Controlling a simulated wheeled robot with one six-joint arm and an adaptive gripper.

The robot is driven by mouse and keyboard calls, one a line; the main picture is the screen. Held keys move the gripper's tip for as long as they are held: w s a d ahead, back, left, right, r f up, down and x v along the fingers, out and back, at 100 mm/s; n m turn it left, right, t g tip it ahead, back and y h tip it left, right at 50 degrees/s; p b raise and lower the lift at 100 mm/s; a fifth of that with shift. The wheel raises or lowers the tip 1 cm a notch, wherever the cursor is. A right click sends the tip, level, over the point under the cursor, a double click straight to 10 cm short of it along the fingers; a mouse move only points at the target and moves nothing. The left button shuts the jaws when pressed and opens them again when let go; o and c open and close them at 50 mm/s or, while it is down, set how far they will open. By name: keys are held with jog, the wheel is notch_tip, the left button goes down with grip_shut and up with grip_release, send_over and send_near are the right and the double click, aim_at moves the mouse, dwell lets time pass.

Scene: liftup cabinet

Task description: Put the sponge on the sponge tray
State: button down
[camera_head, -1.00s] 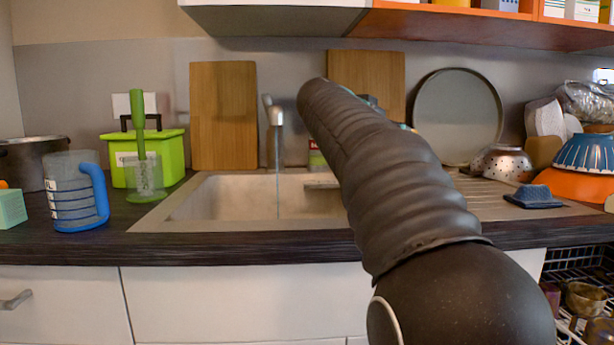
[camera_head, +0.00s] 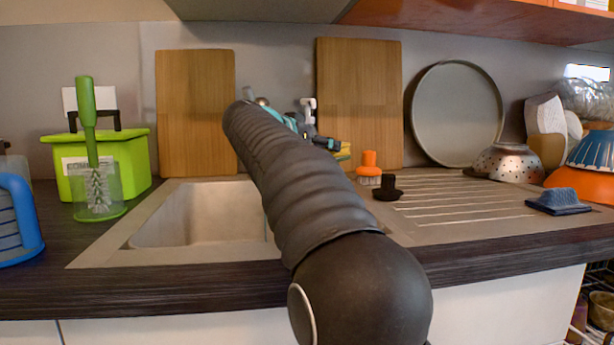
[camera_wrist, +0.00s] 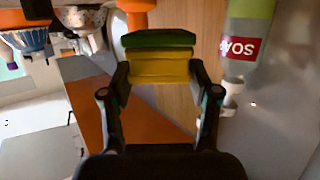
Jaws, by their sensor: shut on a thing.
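The sponge (camera_wrist: 160,66), yellow with a dark green layer, is held between the two fingers of my gripper (camera_wrist: 160,76) in the wrist view. In the head view, a sliver of the yellow sponge (camera_head: 344,151) shows beside my gripper (camera_head: 325,143), behind the sink and close to the right wooden board. My dark arm hides much of that area. A small blue ridged object (camera_head: 558,201) lies on the drainboard at the right; I cannot tell whether it is the sponge tray.
An orange brush (camera_head: 369,165) and a black stopper (camera_head: 387,190) stand near the sponge. A soap bottle (camera_wrist: 243,45) is beside my gripper in the wrist view. A colander (camera_head: 507,162) and bowls crowd the right. The ribbed drainboard (camera_head: 455,205) has free room.

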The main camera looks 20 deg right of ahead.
notch_tip(320, 180, down, 6)
jog(key=w+a+b, duration=0.2)
jog(key=shift+w+a, duration=0.15)
jog(key=shift+w, duration=0.05)
jog(key=shift+f, duration=0.6)
jog(key=shift+c, duration=1.2)
grip_release()
jog(key=r+p+v, duration=0.1)
jog(key=v, duration=1.1)
jog(key=shift+r, duration=0.1)
